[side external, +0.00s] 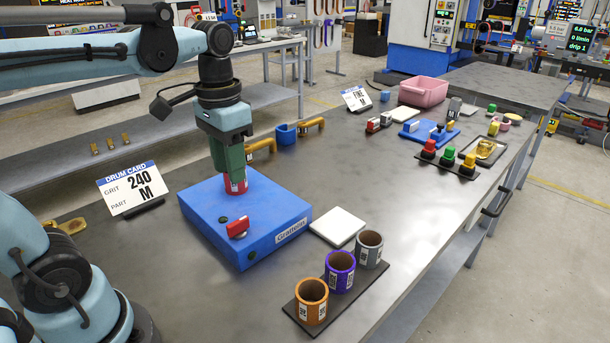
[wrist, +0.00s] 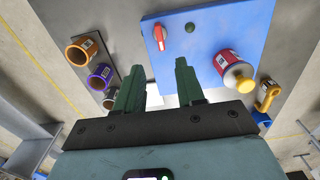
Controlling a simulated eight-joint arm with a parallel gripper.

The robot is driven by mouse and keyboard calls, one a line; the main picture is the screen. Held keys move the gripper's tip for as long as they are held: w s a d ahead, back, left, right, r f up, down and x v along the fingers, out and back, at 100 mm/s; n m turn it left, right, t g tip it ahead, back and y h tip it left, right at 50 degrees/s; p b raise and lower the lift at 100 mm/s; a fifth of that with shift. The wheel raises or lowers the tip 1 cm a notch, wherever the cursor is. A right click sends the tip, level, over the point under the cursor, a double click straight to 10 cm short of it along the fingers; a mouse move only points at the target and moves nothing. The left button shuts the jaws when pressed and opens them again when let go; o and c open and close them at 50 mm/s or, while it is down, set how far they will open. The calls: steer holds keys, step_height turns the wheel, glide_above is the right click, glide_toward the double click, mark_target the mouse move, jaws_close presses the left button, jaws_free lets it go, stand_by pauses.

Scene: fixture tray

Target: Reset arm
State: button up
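My gripper (side external: 232,172) is over the blue fixture box (side external: 270,228), pointing down. In the wrist view its two green fingers (wrist: 158,64) stand apart with nothing between them. A red drum (side external: 237,187) with a white label sits on the box; in the side view the fingers overlap its upper part. In the wrist view the red drum (wrist: 229,62), with its yellowish end, lies to the right of both fingers, outside the gap. A red switch handle (side external: 238,228) and a dark round button (side external: 223,219) are on the box top.
A dark rack (side external: 287,309) holds orange (side external: 311,300), purple (side external: 340,271) and grey (side external: 369,248) sleeves. A white pad (side external: 338,227) lies beside the box. The drum card (side external: 133,189) stands at left. The table's middle is clear.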

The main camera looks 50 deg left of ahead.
stand_by(0.4)
